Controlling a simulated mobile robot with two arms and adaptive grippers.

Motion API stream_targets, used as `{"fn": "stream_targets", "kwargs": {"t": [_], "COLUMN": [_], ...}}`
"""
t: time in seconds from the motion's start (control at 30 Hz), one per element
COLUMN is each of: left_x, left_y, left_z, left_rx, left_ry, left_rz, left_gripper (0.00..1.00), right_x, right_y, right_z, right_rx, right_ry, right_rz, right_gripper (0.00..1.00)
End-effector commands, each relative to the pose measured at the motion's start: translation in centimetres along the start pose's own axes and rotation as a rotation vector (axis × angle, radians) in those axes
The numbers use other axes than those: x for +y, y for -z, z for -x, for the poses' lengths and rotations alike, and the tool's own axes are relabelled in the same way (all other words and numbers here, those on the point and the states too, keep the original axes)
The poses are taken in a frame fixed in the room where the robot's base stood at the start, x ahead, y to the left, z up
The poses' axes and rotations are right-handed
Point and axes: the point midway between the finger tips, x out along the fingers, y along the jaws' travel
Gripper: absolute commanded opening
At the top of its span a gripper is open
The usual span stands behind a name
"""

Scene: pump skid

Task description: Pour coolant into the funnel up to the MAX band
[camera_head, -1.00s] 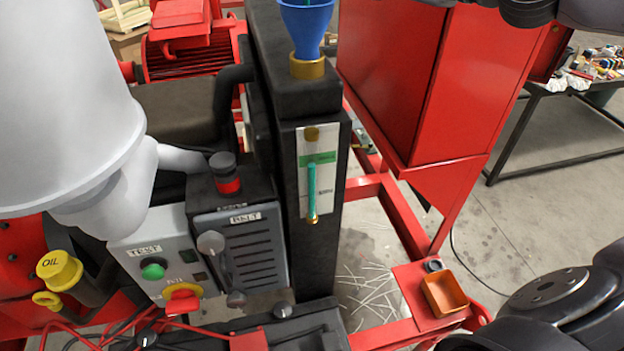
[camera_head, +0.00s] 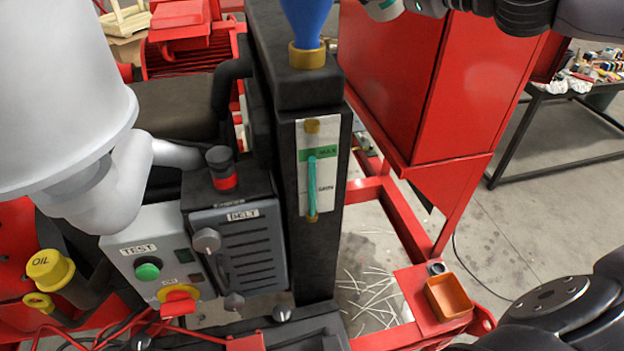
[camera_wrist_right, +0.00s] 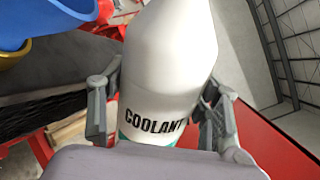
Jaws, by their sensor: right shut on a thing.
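My right gripper (camera_wrist_right: 168,88) is shut around the white coolant bottle (camera_wrist_right: 165,55), label facing the wrist camera. The bottle's mouth is out of frame. The blue funnel (camera_head: 308,15) sits in a brass collar (camera_head: 306,57) on top of the black column; its rim is cut off in the head view. The funnel (camera_wrist_right: 60,20) is left of the bottle in the right wrist view. The sight gauge (camera_head: 311,185) shows a teal column whose top lies within the green MAX band (camera_head: 322,154). No stream is visible now. My left gripper is not in view.
A grey control panel (camera_head: 160,262) with green and red buttons is left of the column. A yellow OIL cap (camera_head: 48,268) is further left. A red cabinet (camera_head: 420,80) stands right of the column. An orange tray (camera_head: 449,297) sits at the lower right.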

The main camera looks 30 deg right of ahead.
Motion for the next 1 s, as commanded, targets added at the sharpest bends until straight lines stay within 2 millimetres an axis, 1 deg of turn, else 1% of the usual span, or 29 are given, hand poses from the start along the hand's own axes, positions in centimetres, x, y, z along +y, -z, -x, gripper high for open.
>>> {"fn": "stream_targets", "kwargs": {"t": [0.1,0.17,0.47,0.57,0.7,0.8,1.0], "left_x": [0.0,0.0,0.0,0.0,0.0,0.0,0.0], "left_y": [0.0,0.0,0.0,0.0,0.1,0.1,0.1], "left_z": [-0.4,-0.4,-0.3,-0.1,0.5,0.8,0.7], "left_rx": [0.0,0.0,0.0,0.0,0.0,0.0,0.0], "left_ry": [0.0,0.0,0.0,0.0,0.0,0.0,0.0], "left_rz": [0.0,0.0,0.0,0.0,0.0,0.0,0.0], "left_gripper": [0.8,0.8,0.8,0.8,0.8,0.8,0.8], "right_x": [0.5,0.6,0.5,0.1,-0.8,-1.1,-1.0], "right_y": [0.0,0.0,0.0,0.2,0.7,1.0,1.1], "right_z": [0.0,0.0,0.0,0.0,0.0,0.0,0.0], "right_rx": [-0.003,-0.003,-0.003,-0.004,-0.006,-0.006,-0.005], "right_ry": [0.004,0.004,0.005,0.005,0.005,0.004,0.004], "right_rz": [-0.099,-0.124,-0.147,-0.255,-0.49,-0.597,-0.626], "right_gripper": [0.22,0.22,0.22,0.22,0.22,0.22,0.22]}}
